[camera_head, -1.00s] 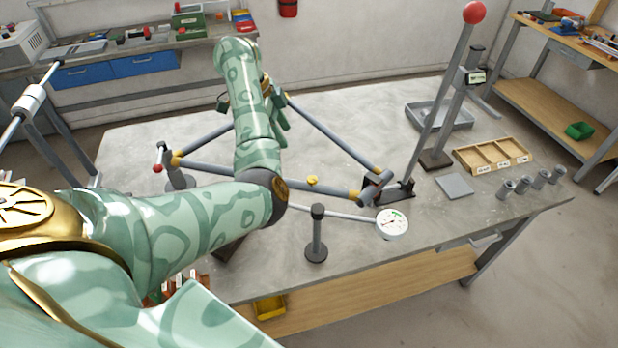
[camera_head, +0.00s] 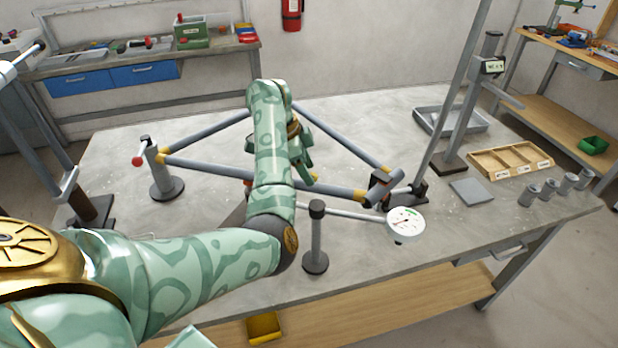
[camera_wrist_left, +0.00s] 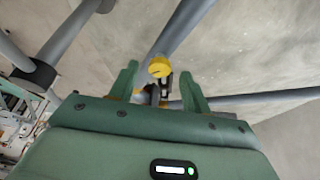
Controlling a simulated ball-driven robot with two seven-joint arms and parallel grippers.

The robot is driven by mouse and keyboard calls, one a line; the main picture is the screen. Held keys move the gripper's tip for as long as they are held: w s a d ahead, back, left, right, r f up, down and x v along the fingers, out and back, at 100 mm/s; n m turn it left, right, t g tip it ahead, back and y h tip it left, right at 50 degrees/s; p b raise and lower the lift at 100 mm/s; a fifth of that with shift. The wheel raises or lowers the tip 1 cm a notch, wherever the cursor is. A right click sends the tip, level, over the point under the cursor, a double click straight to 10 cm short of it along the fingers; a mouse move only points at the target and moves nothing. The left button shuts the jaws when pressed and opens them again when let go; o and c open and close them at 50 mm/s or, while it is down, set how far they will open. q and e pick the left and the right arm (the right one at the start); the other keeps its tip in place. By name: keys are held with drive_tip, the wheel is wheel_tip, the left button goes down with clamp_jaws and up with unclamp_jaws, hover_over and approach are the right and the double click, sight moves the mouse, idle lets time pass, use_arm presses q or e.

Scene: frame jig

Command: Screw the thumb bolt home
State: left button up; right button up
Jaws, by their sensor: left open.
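The yellow thumb bolt (camera_wrist_left: 160,67) shows between my finger tips in the left wrist view, in front of a grey frame tube. I cannot tell its depth from the fingers or how far it is screwed in. In the head view my left arm and gripper mostly hide it. My left gripper (camera_wrist_left: 160,80) is open, one green finger to each side of the bolt, with no contact visible. In the head view the left gripper (camera_head: 306,168) is over the lower tube of the grey frame (camera_head: 336,192). My right gripper is in neither view.
A dial gauge (camera_head: 405,223) and a short black-topped post (camera_head: 316,240) stand near the table's front edge. A tall lever stand (camera_head: 455,110) rises at right, near a wooden tray (camera_head: 510,158) and metal cylinders (camera_head: 549,188). The table between frame and back edge is clear.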

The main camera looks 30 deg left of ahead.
use_arm(q)
drive_tip(key=shift+w+d+f, duration=0.1)
drive_tip(key=shift+f, duration=0.25)
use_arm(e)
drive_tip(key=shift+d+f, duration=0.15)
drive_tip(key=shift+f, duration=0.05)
use_arm(q)
drive_tip(key=c, duration=1)
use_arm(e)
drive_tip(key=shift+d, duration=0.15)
use_arm(q)
drive_tip(key=shift+r, duration=0.1)
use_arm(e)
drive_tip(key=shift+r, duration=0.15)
use_arm(q)
drive_tip(key=shift+w+r+m+g+h+p, duration=0.1)
drive_tip(key=shift+m+g+h+p, duration=0.4)
drive_tip(key=shift+m+p, duration=0.85)
drive_tip(key=shift+w+m+g, duration=0.15)
drive_tip(key=shift+m+g, duration=0.45)
drive_tip(key=shift+m, duration=1.05)
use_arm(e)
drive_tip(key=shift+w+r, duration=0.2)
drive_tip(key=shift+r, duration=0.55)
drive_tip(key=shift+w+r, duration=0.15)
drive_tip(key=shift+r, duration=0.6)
use_arm(q)
drive_tip(key=shift+p, duration=0.3)
